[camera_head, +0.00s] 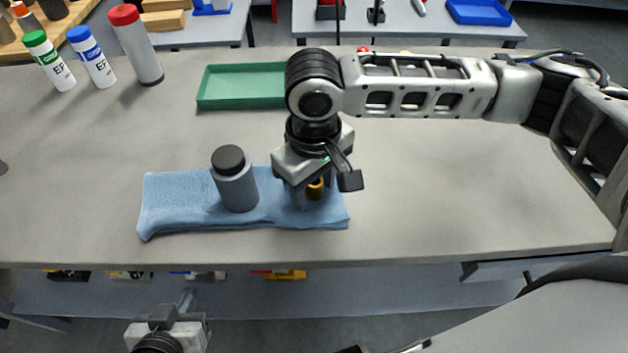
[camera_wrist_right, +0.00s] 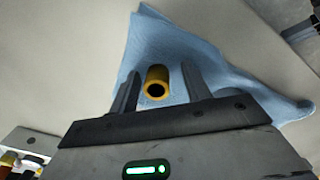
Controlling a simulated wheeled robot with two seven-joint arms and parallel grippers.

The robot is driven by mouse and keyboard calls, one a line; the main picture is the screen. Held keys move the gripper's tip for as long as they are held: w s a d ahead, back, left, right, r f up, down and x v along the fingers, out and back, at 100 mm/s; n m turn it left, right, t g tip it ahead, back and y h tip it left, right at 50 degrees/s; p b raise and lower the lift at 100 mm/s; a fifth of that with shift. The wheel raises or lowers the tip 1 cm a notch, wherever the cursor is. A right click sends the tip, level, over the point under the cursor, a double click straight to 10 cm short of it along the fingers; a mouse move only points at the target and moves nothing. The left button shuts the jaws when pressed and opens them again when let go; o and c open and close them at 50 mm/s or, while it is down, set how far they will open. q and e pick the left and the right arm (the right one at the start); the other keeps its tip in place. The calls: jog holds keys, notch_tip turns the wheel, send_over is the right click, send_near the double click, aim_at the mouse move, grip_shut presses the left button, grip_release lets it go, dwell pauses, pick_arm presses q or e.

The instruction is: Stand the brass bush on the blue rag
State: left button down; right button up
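The brass bush (camera_head: 315,189) is at the right end of the blue rag (camera_head: 180,205). In the right wrist view the bush (camera_wrist_right: 158,80) shows its open end, with the rag (camera_wrist_right: 178,40) behind it; it looks upright on the cloth. My right gripper (camera_head: 309,195) points down over it. In the right wrist view the gripper (camera_wrist_right: 160,85) is open, one finger on each side of the bush with a gap on both sides. In the head view the fingers partly hide the bush. My left gripper (camera_head: 185,300) is low in front of the table; its fingers are unclear.
A grey bottle with a black cap (camera_head: 235,180) stands on the rag, left of the bush. A green tray (camera_head: 240,88) lies behind, partly hidden by my right arm. Several capped bottles (camera_head: 137,45) stand at the back left. The table's right side (camera_head: 450,180) is clear.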

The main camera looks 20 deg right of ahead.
aim_at(314, 184)
jog(key=shift+w+r+b, duration=0.1)
jog(key=shift+r+b, duration=0.2)
jog(key=shift+r, duration=0.3)
notch_tip(314, 184, up, 12)
jog(key=p, duration=0.1)
jog(key=shift+r, duration=0.15)
